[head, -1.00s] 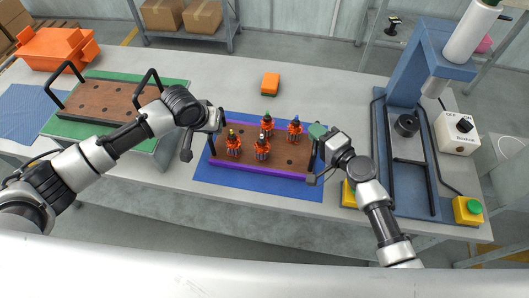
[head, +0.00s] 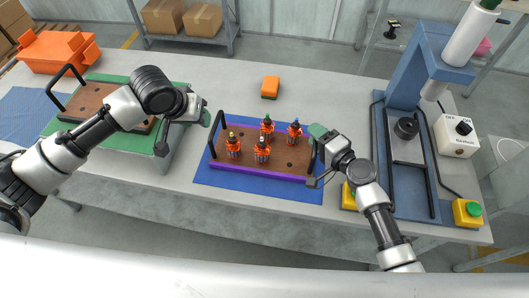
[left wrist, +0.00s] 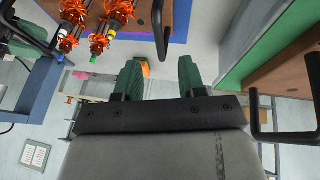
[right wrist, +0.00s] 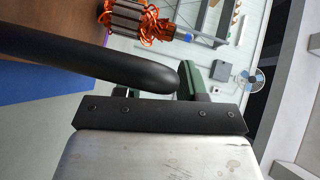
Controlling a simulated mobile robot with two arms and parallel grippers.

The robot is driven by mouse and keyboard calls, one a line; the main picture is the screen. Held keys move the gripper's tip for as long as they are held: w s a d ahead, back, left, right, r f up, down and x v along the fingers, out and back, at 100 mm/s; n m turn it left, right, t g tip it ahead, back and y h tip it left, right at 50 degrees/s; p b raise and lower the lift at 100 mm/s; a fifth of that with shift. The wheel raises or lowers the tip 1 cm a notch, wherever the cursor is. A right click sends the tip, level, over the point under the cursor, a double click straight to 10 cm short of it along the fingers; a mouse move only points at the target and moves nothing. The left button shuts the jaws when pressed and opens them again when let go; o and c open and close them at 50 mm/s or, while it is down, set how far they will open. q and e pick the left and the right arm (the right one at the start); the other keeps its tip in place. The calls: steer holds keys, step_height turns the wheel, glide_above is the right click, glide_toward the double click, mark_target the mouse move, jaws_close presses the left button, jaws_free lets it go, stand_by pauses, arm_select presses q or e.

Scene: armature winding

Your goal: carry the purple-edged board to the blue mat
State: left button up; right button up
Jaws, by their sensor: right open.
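The purple-edged board (head: 285,163) lies on the blue mat (head: 245,182) at the middle of the table. It has a brown top, a dark handle at each end and several orange-and-black armatures (head: 262,152) standing on it. My right gripper (head: 318,133) is at the board's right handle (right wrist: 90,60), with its jaws open; the handle hides one finger in the right wrist view. My left gripper (head: 207,113) is open and empty, up and left of the board's left handle (head: 217,133). Its green fingers stand apart in the left wrist view (left wrist: 155,78).
A green mat (head: 95,78) with another brown board (head: 90,100) is at the left, partly behind my left arm. An orange block (head: 270,86) lies behind the board. A blue press (head: 410,75) and yellow-based buttons (head: 467,211) stand at the right.

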steer(key=shift+d, duration=0.1)
arm_select(q)
steer(key=v, duration=0.2)
steer(key=shift+s+a+r, duration=0.1)
steer(key=shift+s+r, duration=0.05)
steer(key=shift+r, duration=0.1)
arm_select(e)
steer(key=v, duration=1.2)
arm_select(q)
steer(key=o, duration=0.6)
arm_select(e)
steer(key=o, duration=0.6)
arm_select(q)
steer(key=shift+r, duration=0.15)
arm_select(e)
steer(key=shift+r, duration=0.2)
arm_select(q)
steer(key=shift+p+v, duration=2.85)
steer(key=shift+p, duration=0.6)
arm_select(e)
step_height(320, 180, up, 6)
steer(key=shift+r, duration=0.25)
